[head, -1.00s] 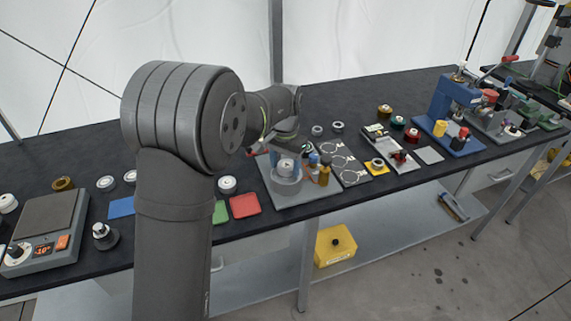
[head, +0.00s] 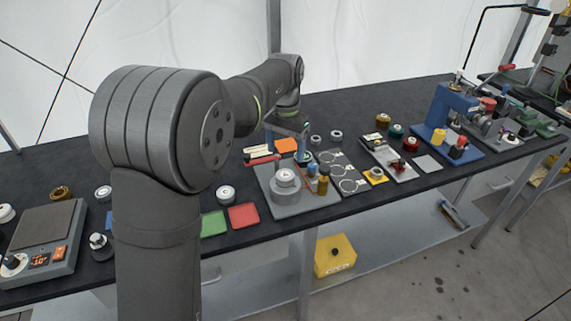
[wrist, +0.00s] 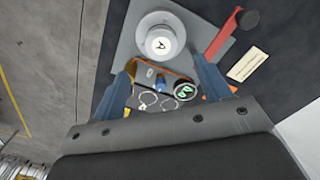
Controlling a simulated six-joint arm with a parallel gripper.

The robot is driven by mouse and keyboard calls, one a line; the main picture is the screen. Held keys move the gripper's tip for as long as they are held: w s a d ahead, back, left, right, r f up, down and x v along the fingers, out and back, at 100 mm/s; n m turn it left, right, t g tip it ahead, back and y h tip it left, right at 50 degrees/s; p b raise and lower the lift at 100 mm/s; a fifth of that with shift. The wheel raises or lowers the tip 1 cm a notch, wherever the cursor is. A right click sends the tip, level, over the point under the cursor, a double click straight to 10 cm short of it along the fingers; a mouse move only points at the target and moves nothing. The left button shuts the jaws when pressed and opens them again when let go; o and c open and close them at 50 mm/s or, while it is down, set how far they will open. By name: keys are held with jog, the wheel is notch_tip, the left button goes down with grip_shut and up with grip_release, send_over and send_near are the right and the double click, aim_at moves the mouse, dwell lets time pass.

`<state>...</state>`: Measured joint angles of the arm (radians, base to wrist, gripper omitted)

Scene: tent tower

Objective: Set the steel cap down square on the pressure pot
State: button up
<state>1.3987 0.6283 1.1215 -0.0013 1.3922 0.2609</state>
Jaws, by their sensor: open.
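The pressure pot (head: 287,195) is a grey round body on a grey base plate (head: 318,201). A pale round cap (head: 285,176) with a dark mark rests on top of it. In the wrist view the cap (wrist: 161,44) lies inside the wider rim of the pot (wrist: 160,20); it looks flat, but I cannot tell whether it is exactly square. My gripper (wrist: 165,64) is open and empty, its blue fingers apart and clear of the cap. In the head view my gripper (head: 288,130) is behind and above the pot.
A red-handled part (wrist: 222,38) lies beside the pot. Small bottles (head: 323,182) stand at the plate's right, next to a ring tray (head: 342,172). Green (head: 213,223) and red (head: 243,216) trays lie left. A scale (head: 42,243) is far left.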

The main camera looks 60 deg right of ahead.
aim_at(285, 175)
jog(key=shift+r, duration=1.4)
notch_tip(285, 175, down, 13)
jog(key=shift+f, duration=0.1)
jog(key=shift+w+r, duration=0.1)
jog(key=shift+r, duration=0.45)
